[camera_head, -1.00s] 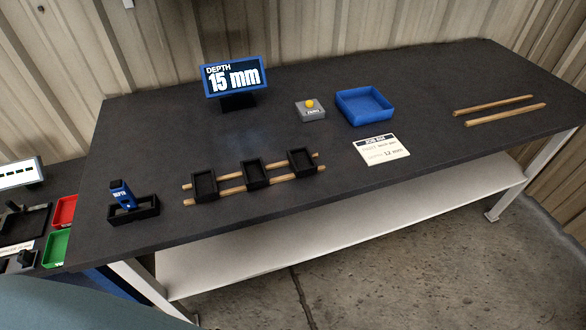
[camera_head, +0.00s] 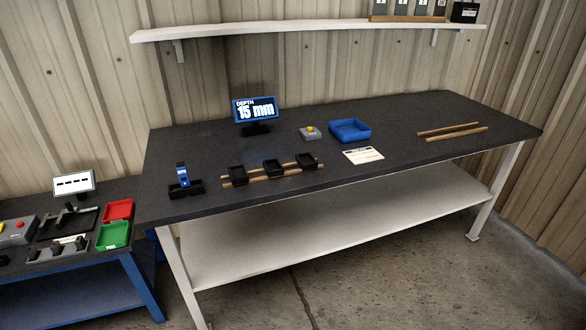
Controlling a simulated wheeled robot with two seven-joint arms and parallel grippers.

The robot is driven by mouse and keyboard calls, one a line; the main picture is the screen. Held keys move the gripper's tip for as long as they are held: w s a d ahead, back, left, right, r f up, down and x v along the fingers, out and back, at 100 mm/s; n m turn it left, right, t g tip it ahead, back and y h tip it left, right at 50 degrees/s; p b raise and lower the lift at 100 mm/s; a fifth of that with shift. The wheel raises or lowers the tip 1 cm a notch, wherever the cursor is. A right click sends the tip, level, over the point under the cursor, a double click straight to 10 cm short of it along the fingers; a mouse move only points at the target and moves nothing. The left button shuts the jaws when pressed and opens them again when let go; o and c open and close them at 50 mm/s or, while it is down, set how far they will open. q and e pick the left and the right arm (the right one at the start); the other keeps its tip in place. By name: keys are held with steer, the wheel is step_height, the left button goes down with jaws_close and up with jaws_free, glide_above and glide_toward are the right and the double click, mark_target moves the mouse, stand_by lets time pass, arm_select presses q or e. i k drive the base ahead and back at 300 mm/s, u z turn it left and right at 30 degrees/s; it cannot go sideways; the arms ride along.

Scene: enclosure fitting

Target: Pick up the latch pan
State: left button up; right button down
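Three small black open-topped pans stand in a row on two wooden rails on the dark table. They are the left pan (camera_head: 237,175), the middle pan (camera_head: 272,168) and the right pan (camera_head: 306,161). I cannot tell from this view which of them, if any, is the latch pan. No label on them is readable and their insides are too dark to make out. Neither of my grippers is in view.
A blue depth gauge (camera_head: 183,176) stands in a black holder left of the pans. Behind are a "15 mm" display (camera_head: 255,110), a yellow-button box (camera_head: 310,133) and a blue tray (camera_head: 350,130). A card (camera_head: 363,155) lies in front. A shelf (camera_head: 300,30) hangs above.

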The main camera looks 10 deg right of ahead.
mark_target(306, 161)
steer(key=z, duration=0.75)
steer(key=i, duration=1.6)
steer(key=u, duration=0.4)
